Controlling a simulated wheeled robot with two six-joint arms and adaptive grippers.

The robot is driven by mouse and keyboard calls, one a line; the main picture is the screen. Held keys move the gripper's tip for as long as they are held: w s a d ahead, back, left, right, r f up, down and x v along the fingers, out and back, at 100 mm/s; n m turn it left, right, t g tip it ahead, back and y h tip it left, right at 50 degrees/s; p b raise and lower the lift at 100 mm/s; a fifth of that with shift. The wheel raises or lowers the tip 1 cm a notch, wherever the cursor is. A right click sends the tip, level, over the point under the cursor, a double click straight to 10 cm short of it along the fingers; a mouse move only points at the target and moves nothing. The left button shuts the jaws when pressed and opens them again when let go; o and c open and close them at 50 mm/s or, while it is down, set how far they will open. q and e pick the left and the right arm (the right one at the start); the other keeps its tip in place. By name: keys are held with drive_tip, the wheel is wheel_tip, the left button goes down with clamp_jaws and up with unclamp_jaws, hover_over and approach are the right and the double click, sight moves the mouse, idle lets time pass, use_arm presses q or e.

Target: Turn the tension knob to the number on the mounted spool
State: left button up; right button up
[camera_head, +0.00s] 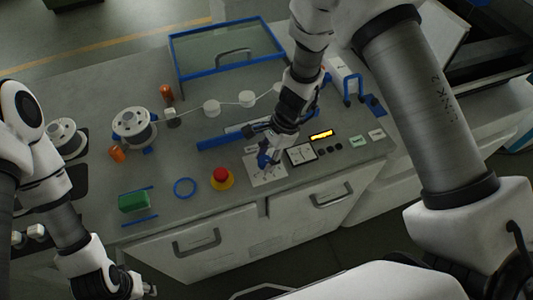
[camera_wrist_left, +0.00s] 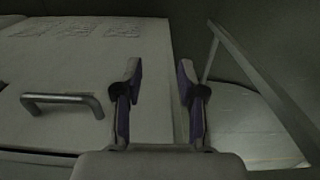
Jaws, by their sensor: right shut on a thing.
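A white spool (camera_head: 133,126) stands mounted at the left of the bench, with wire running from its side toward white rollers; I cannot read its number. A white dial plate (camera_head: 265,174) with dark marks lies near the bench's front edge. My right gripper (camera_head: 265,160) points down over this plate and is shut on what looks like the tension knob, which the fingers hide. The knob's setting cannot be read. My left gripper (camera_wrist_left: 160,78) is open and empty in the left wrist view, in front of the bench's lower left side.
A red emergency button (camera_head: 221,175) on yellow stands just left of the dial plate. A blue ring (camera_head: 184,187), a green block (camera_head: 133,202) and a second spool (camera_head: 66,138) are further left. A lit yellow display (camera_head: 321,134) is to the right. A blue-framed clear cover (camera_head: 228,60) is behind.

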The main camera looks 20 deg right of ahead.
drive_tip(key=shift+s+f+n, duration=0.1)
drive_tip(key=shift+n, duration=0.5)
drive_tip(key=shift+g, duration=0.3)
drive_tip(key=o, duration=1.1)
drive_tip(key=v, duration=1.2)
drive_tip(key=shift+a, duration=0.2)
